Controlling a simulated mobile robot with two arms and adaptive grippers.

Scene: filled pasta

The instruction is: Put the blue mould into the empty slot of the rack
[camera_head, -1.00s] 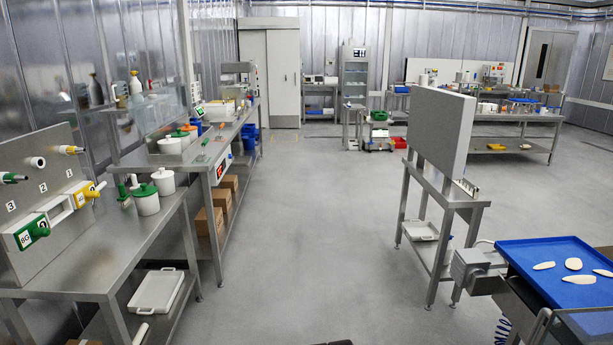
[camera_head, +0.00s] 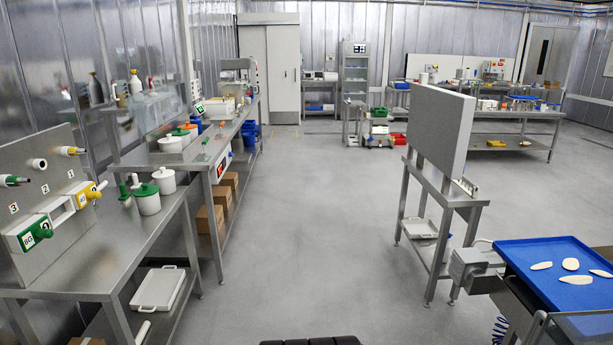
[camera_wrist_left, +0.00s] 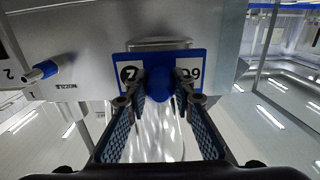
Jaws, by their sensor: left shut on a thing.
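The blue mould (camera_wrist_left: 196,55) shows in the left wrist view as a blue plate with white labels and a round blue knob (camera_wrist_left: 160,85). My left gripper (camera_wrist_left: 174,88) is shut on this knob, with one finger on each side. A pale metal surface lies behind the plate; I cannot tell whether they touch. In the head view, a grey rack panel (camera_head: 31,160) stands at the far left. It carries a green mould (camera_head: 38,235), a yellow mould (camera_head: 87,196) and a pale frame (camera_head: 62,213) between them. My right gripper is in neither view.
A blue tray (camera_head: 560,262) with pale pieces is at the right. The floor (camera_head: 300,230) between is clear.

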